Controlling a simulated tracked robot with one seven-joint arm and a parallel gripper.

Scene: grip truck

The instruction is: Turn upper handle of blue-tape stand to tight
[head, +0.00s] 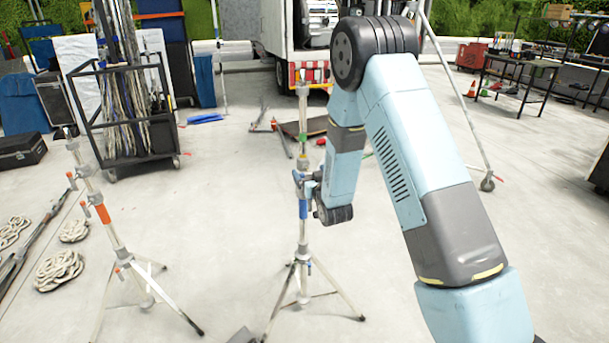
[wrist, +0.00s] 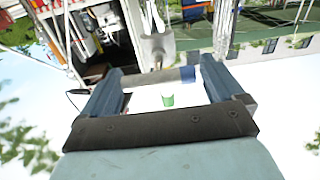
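The blue-tape stand is a silver tripod with a blue band (head: 303,209) on its pole, a little right of the left stand in the head view. A green mark (head: 303,138) sits higher on the same pole. My gripper (head: 305,182) is at the pole just above the blue band. In the wrist view a grey handle bar with a bluish end (wrist: 150,81) lies crosswise between the two wide-apart fingers (wrist: 165,76). The fingers are open around it; I cannot tell whether they touch its ends.
Another tripod stand with orange tape (head: 103,214) is at left. A wheeled cart (head: 125,155) holds poles behind. A truck (head: 310,75) stands at the back, and tables (head: 530,65) at right. The foreground floor is mostly clear.

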